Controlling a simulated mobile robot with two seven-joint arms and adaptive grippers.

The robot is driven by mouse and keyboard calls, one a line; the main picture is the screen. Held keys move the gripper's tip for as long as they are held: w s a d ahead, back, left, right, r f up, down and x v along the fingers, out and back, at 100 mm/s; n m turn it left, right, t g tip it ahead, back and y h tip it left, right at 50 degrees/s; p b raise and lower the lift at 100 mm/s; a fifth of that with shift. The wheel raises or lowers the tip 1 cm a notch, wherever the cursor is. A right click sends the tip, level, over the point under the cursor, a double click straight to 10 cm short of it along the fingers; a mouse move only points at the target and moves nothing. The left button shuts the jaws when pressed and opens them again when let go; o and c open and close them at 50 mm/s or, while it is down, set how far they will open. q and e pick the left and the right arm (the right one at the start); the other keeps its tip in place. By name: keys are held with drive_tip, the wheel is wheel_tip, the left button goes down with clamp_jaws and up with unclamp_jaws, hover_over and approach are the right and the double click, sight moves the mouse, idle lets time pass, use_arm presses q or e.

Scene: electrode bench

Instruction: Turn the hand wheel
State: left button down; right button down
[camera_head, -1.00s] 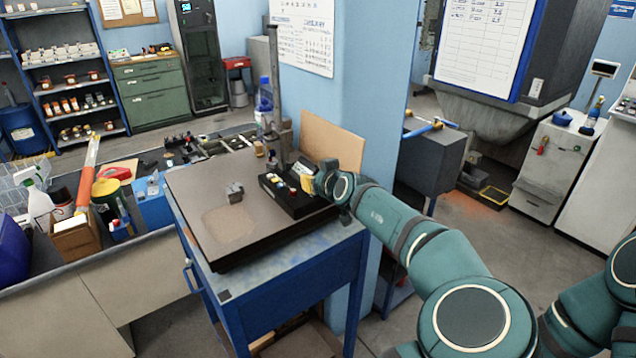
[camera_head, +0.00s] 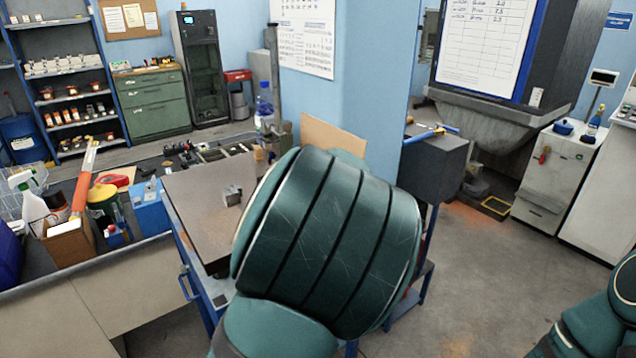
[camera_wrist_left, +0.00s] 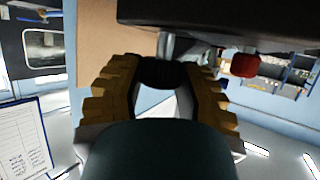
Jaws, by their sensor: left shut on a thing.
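In the left wrist view my left gripper (camera_wrist_left: 163,80) has its two ridged yellow-brown fingers closed around a dark rounded piece, which looks like part of the hand wheel (camera_wrist_left: 162,70). A grey metal shaft runs from this piece up to the edge of a large dark body. The rest of the wheel is hidden, so I cannot tell how far it is turned. In the head view a large teal link of my arm covers the gripper, the wheel and most of the device on the bench. My right gripper is not in view.
A brown plate (camera_head: 203,208) with a small grey metal block (camera_head: 232,195) lies on the blue bench, left of my arm. A red knob (camera_wrist_left: 245,65) sits near the fingers. A cluttered side counter lies left; open floor (camera_head: 470,290) lies right.

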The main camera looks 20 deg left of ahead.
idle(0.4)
use_arm(q)
drive_tip(key=c, duration=0.6)
unclamp_jaws()
drive_tip(key=shift+w, duration=0.1)
drive_tip(key=v, duration=1.2)
drive_tip(key=shift+a, duration=0.1)
